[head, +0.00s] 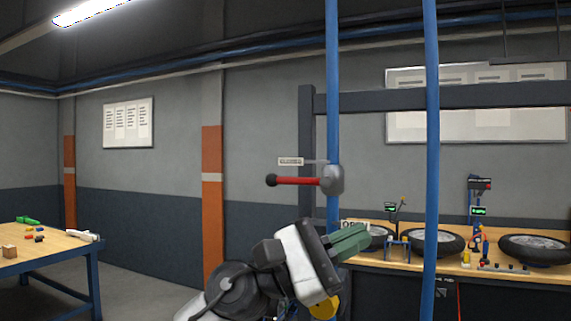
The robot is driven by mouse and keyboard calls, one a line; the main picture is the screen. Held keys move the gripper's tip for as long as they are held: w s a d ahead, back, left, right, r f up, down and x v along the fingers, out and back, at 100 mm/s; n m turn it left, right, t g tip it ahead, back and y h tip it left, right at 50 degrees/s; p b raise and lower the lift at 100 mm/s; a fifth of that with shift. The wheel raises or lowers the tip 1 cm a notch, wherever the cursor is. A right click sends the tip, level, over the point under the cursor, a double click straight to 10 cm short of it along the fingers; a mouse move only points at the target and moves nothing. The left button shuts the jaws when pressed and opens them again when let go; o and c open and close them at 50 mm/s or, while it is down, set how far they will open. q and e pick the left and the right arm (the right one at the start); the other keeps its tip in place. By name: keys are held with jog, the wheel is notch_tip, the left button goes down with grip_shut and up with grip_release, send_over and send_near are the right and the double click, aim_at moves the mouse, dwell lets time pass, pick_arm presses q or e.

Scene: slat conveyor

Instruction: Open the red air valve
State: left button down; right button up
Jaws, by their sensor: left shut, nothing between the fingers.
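The red air valve has a grey body (333,180) on a vertical blue pipe (332,80). Its red lever (300,181) sticks out level to the left and ends in a black knob (271,180). A small label plate (290,161) sits just above the lever. Another plate reading "OPEN" (355,223) shows below the valve, partly hidden by my gripper. My left gripper (364,236), with green fingers, is shut and empty. In the picture it is below the valve body and overlaps the pipe, apart from the lever. My right gripper is not in view.
A second blue pipe (431,150) runs upright to the right. A dark frame post (307,130) and crossbar (470,96) stand around the pipes. Behind is a workbench (500,283) with several wheels and tools. A wooden table (40,252) with small parts is at left.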

pick_arm(q)
jog(key=a+r+m+t+y, duration=0.4)
jog(key=a+r+m+y, duration=0.2)
jog(key=r+y, duration=0.3)
jog(key=s+a+r+m+t+y, duration=0.1)
jog(key=a+r+m+t+y, duration=0.3)
jog(key=r+y, duration=0.5)
jog(key=a+r+m, duration=0.1)
jog(key=a+m, duration=0.1)
jog(key=m, duration=0.1)
jog(key=shift+a+r+t+y, duration=0.2)
jog(key=shift+t+y, duration=0.1)
jog(key=shift+t, duration=0.1)
jog(key=shift+w, duration=0.1)
jog(key=p, duration=0.2)
send_over(298, 181)
jog(key=a, duration=0.2)
notch_tip(298, 181, down, 6)
jog(key=shift+s+f, duration=0.15)
jog(key=shift+f, duration=0.75)
jog(key=shift+s+f, duration=0.15)
jog(key=shift+f, duration=0.75)
